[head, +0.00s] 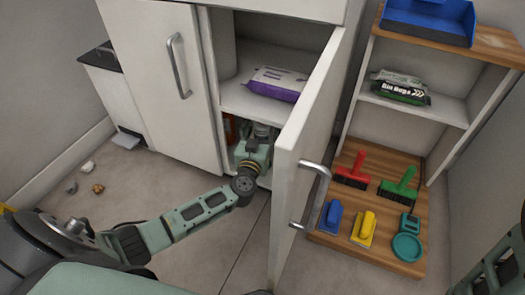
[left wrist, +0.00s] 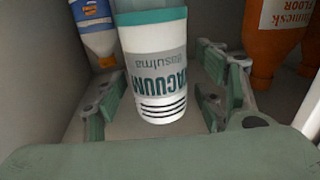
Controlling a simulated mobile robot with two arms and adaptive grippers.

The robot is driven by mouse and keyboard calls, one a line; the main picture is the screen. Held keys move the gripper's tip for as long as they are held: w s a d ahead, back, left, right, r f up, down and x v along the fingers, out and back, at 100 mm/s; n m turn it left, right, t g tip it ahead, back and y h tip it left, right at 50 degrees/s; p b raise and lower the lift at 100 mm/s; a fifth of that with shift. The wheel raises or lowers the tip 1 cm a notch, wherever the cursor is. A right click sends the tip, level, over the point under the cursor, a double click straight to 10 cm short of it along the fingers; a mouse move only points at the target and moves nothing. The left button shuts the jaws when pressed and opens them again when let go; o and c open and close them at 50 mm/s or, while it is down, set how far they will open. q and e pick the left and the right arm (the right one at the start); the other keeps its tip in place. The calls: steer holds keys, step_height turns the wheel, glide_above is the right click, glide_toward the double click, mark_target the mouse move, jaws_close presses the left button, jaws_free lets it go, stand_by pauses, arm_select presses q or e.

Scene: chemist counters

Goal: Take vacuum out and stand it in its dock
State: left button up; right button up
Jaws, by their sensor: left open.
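The vacuum (left wrist: 153,70) is a white cylinder with teal bands and "VACUUM" lettering, upside down in the left wrist view. It stands in the lower compartment of the open cabinet, and I cannot make it out clearly in the head view. My left gripper (head: 254,152) reaches into that compartment. Its fingers (left wrist: 160,105) are open on either side of the vacuum, with visible gaps. A teal piece with a round part (head: 407,247), possibly the dock, lies on the wooden board at the right. My right gripper is not in view.
The open cabinet door (head: 305,150) stands between my left arm and the wooden board (head: 340,240). Several coloured brushes lie there. An orange bottle (left wrist: 272,40) and a white-blue bottle (left wrist: 97,30) flank the vacuum. A purple pack (head: 277,83) lies on the shelf above.

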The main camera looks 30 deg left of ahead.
arm_select(q)
steer(key=shift+c, duration=0.3)
jaws_close()
stand_by(0.3)
steer(key=shift+r, duration=0.1)
